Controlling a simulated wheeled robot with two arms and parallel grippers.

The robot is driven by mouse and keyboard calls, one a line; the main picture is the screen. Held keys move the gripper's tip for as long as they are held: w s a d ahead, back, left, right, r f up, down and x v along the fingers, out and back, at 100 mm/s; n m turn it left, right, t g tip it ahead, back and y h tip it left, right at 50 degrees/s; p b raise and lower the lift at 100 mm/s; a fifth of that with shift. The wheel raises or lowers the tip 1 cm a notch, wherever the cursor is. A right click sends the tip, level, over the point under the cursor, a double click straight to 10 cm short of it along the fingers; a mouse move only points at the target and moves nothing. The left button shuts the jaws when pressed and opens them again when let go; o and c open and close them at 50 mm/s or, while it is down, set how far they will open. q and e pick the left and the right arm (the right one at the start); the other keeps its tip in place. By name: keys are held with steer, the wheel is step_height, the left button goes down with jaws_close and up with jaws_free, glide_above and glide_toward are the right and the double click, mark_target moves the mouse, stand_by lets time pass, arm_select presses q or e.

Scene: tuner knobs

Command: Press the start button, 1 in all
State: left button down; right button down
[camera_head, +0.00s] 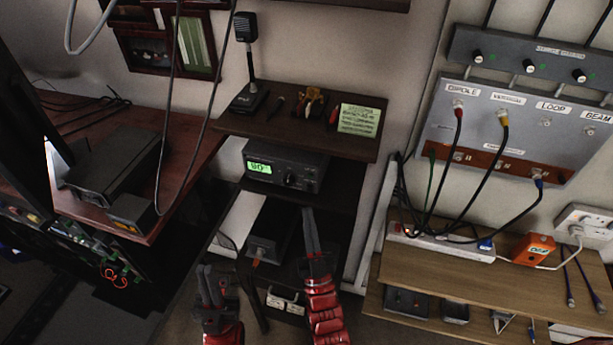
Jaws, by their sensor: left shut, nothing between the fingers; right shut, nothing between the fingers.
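A dark tuner (285,167) with a lit green display and a round knob sits on the shelf below the small dark top shelf. No button marked start is legible in this view, so I cannot tell which part it is. My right gripper (308,211) is shut and empty, pointing up, just below the tuner's front in the picture. I cannot tell whether it touches anything. My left gripper (207,269) is shut and empty, lower and further left, apart from the tuner.
A microphone (248,95), tools and a green note (359,120) are on the top shelf. At right are a labelled antenna panel (480,125) with cables, a power strip (440,243) and an orange box (533,249). A black box (110,165) sits on the left desk.

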steer(key=a, duration=0.2)
steer(key=a+f+g, duration=0.1)
steer(key=shift+w+y, duration=0.3)
steer(key=shift+w, duration=0.1)
steer(key=shift+w+d, duration=0.1)
steer(key=b, duration=0.1)
glide_toward(310, 176)
step_height(310, 176, up, 4)
steer(key=w+a, duration=0.3)
steer(key=shift+w+d+r+b, duration=0.2)
steer(key=shift+w+r+b, duration=0.1)
steer(key=shift+r+b, duration=0.05)
stand_by(1.4)
